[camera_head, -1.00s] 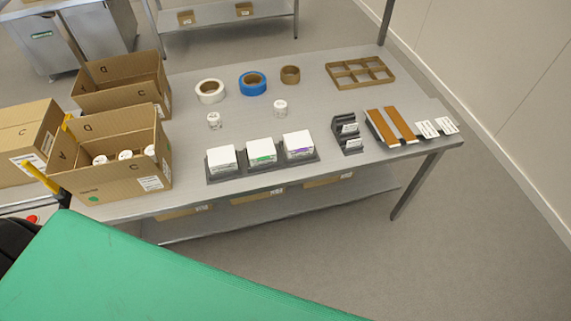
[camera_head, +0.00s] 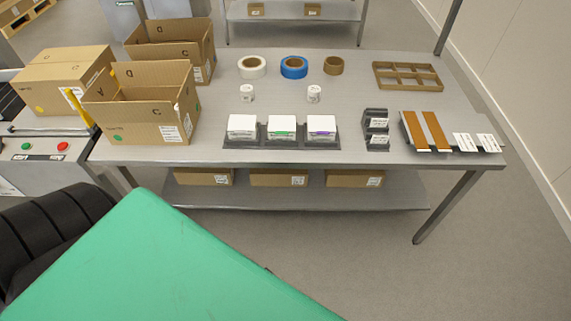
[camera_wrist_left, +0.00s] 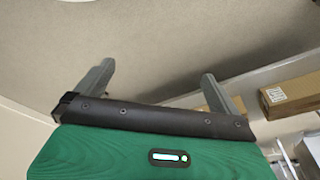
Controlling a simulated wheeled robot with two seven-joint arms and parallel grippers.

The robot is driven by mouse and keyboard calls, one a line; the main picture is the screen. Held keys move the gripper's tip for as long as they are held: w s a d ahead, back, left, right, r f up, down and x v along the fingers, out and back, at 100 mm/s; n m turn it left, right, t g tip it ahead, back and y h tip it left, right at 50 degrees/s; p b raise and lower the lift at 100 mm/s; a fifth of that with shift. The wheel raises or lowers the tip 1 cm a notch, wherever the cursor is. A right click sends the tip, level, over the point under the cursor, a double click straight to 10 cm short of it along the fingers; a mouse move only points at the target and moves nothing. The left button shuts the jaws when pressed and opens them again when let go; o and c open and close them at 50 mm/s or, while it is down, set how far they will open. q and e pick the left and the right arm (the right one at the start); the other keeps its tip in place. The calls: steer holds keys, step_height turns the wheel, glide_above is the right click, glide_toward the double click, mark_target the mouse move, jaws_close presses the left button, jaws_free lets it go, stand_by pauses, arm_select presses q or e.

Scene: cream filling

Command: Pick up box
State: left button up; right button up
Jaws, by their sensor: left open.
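An open cardboard box (camera_head: 146,113) stands at the left end of the metal table, its flaps up and its inside mostly hidden from this angle. A second open box (camera_head: 180,46) stands behind it. A closed cardboard box (camera_head: 62,80) sits to their left. Several more boxes (camera_head: 278,178) lie on the shelf under the table. In the left wrist view my left gripper (camera_wrist_left: 158,70) is open with nothing between its fingers. A cardboard box (camera_wrist_left: 292,97) shows to its right, apart from it. My right gripper is not in view.
The metal table (camera_head: 215,115) holds tape rolls (camera_head: 294,67), small white jars (camera_head: 247,93), a dark tray (camera_head: 282,144) of white packs, a black holder (camera_head: 376,130) and a divider frame (camera_head: 407,76). A yellow bar (camera_head: 79,107) stands beside the near open box. Floor at right is clear.

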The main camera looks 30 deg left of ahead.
arm_select(q)
steer(key=w+d+r+t+b, duration=0.1)
steer(key=w+r+b, duration=0.2)
steer(key=w+r, duration=0.6)
steer(key=w+r+t+b, duration=0.1)
steer(key=w+r+b, duration=0.2)
steer(key=w+r, duration=0.65)
steer(key=n+y, duration=0.3)
steer(key=n, duration=0.5)
glide_toward(282, 121)
steer(key=shift+g+h, duration=0.3)
steer(key=x, duration=0.5)
steer(key=shift+w+r, duration=0.1)
steer(key=shift+w, duration=0.05)
steer(key=shift+a+p+x, duration=0.2)
steer(key=shift+p+x, duration=0.1)
steer(key=shift+x, duration=2.35)
steer(key=shift+w+r, duration=0.1)
steer(key=c, duration=0.8)
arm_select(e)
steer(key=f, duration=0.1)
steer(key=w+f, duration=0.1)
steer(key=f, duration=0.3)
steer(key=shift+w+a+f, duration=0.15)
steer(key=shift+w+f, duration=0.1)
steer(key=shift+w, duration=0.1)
